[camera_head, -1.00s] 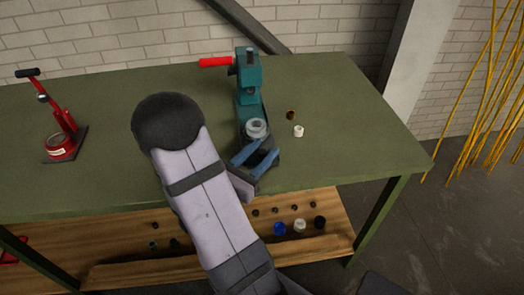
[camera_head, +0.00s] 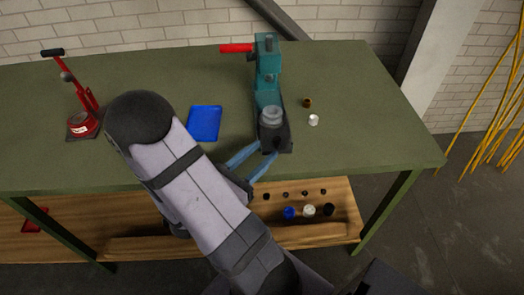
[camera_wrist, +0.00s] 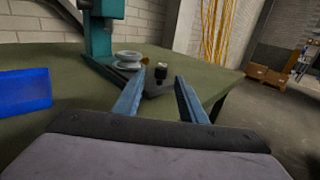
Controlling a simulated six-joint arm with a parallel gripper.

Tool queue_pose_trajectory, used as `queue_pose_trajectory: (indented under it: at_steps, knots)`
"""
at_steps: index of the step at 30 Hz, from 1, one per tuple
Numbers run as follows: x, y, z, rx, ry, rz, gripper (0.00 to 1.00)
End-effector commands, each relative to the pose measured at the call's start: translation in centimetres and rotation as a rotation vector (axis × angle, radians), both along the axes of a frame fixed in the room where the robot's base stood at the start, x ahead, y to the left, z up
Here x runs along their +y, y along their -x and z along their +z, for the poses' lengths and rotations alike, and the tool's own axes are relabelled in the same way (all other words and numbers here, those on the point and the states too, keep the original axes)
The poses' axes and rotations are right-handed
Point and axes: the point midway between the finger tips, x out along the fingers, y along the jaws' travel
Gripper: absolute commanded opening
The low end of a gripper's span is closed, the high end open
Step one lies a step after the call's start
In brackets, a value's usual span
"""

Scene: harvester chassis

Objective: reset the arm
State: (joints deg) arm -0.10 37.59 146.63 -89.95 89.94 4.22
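My gripper (camera_head: 254,160) is at the front of the green table, just in front of the teal press (camera_head: 268,75). Its two blue fingers are apart, with nothing between them. In the wrist view my gripper (camera_wrist: 162,100) also shows open and empty, and the press base with a pale round piece (camera_wrist: 128,60) on it lies beyond the fingertips. The press has a red handle on its left. My arm covers part of the table's front edge.
A blue tray (camera_head: 204,123) lies left of the press. A red hand press (camera_head: 82,115) stands at the left. A brown ring (camera_head: 307,103) and a white cap (camera_head: 313,120) lie right of the press. Several small caps sit on the wooden shelf (camera_head: 275,228) below.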

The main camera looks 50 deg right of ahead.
Motion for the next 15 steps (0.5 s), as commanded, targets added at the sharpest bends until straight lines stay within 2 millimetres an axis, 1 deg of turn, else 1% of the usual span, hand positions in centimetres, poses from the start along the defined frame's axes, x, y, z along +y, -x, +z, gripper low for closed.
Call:
queue_pose_trajectory:
  at_steps: [10, 15]
  knots:
    - [0.0, 0.0, 0.1, 0.0, 0.0, -0.002, 0.38]
    - [-0.3, 0.4, 1.1, 0.017, -0.016, -0.042, 0.38]
